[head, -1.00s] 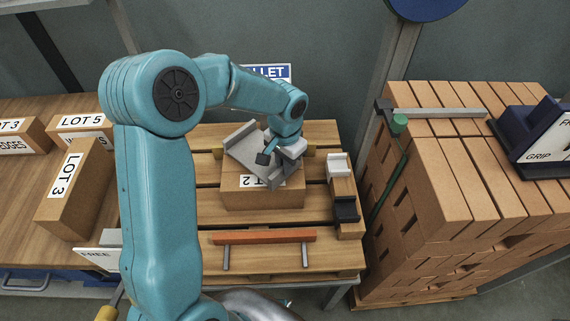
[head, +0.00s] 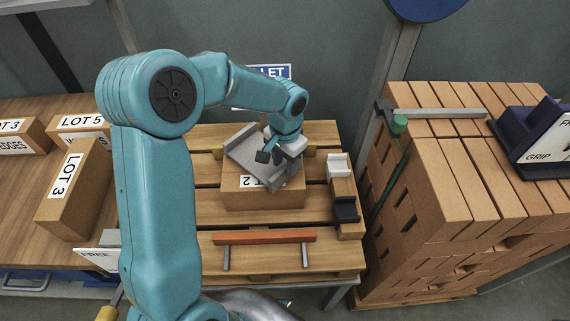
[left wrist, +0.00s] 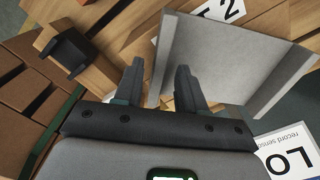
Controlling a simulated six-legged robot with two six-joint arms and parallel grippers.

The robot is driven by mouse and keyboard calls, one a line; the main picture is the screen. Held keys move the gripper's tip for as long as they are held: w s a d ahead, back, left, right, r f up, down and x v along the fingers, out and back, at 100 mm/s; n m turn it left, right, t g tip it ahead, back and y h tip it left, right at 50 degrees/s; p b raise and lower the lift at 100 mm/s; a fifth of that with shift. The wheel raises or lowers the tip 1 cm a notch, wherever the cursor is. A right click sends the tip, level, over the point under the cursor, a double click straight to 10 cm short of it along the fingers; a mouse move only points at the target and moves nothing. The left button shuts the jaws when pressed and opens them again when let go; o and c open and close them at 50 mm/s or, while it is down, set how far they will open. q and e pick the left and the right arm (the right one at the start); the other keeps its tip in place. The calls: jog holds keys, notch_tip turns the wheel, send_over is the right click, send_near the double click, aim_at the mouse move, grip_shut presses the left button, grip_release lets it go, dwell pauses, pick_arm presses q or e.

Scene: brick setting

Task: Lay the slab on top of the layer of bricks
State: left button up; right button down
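The slab (head: 245,146) is a grey plate with raised edges. It lies at an angle over the brown LOT 2 block (head: 260,200) on the wooden pallet in the head view. In the left wrist view the slab (left wrist: 230,60) fills the upper right. My left gripper (head: 275,156) is at the slab's right side, pointing down. In the left wrist view its dark fingers (left wrist: 159,68) stand apart, with the slab's near edge between them and gaps visible. Whether the slab touches the block all along is hidden. My right gripper is not in view.
An orange bar (head: 265,237) on two grey legs stands at the pallet's front. A wooden strip with white and black holders (head: 346,209) is on the right. A tall brick stack (head: 455,190) stands further right. Labelled blocks (head: 75,190) lie on the left table.

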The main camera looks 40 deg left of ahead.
pick_arm(q)
notch_tip(320, 180, up, 11)
jog(key=shift+f, duration=0.2)
jog(key=shift+d, duration=0.1)
dwell(0.5)
